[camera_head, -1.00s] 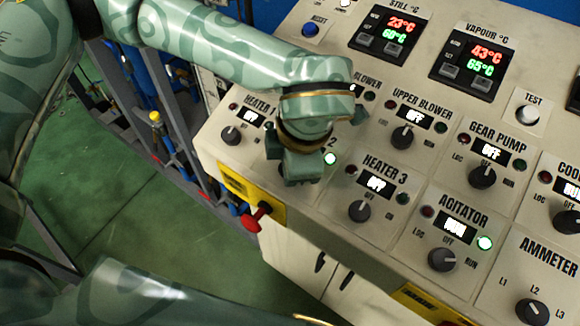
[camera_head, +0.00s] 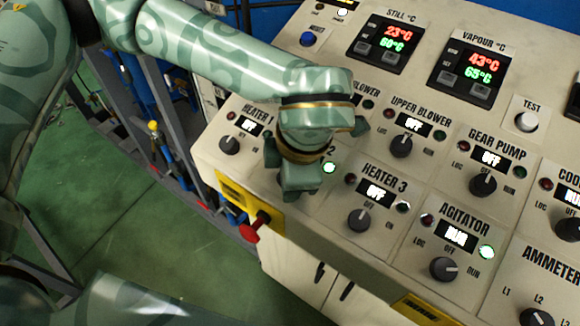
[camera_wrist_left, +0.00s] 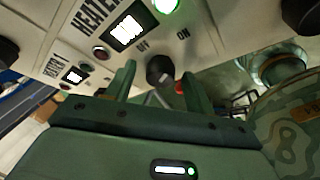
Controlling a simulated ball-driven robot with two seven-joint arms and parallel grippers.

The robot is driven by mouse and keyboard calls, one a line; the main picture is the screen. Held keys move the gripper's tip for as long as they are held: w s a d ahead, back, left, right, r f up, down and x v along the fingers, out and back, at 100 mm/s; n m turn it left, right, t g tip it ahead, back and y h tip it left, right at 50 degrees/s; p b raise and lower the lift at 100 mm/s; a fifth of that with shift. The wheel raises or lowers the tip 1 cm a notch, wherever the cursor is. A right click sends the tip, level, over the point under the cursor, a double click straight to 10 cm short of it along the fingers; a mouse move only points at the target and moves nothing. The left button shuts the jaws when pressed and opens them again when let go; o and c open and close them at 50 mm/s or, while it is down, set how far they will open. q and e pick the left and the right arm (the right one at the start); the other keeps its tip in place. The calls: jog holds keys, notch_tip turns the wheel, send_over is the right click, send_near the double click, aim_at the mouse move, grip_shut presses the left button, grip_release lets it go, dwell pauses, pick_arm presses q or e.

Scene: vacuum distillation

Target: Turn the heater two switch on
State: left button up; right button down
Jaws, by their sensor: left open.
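The heater 2 unit is mostly hidden behind my left gripper in the head view; the end of its label and its lit green lamp (camera_head: 329,167) show beside the gripper. In the left wrist view its dark knob (camera_wrist_left: 160,70) sits between the fingers of my open left gripper (camera_wrist_left: 160,88). Whether the fingers touch the knob I cannot tell. The OFF and ON marks, a bright display (camera_wrist_left: 126,27) and the lit green lamp (camera_wrist_left: 165,5) are above the knob. The display text is washed out. The left gripper (camera_head: 300,185) also shows over the panel in the head view. My right gripper is out of view.
The heater 1 knob (camera_head: 229,145) is left of the gripper, and the heater 3 knob (camera_head: 359,220) is to its right; both displays read OFF. The agitator knob (camera_head: 443,269) is farther right, with its green lamp lit. A red handle (camera_head: 256,228) sticks out from the front edge.

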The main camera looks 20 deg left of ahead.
pick_arm(q)
jog(key=v, duration=1.6)
jog(key=shift+b, duration=0.35)
jog(key=shift+s+r, duration=0.1)
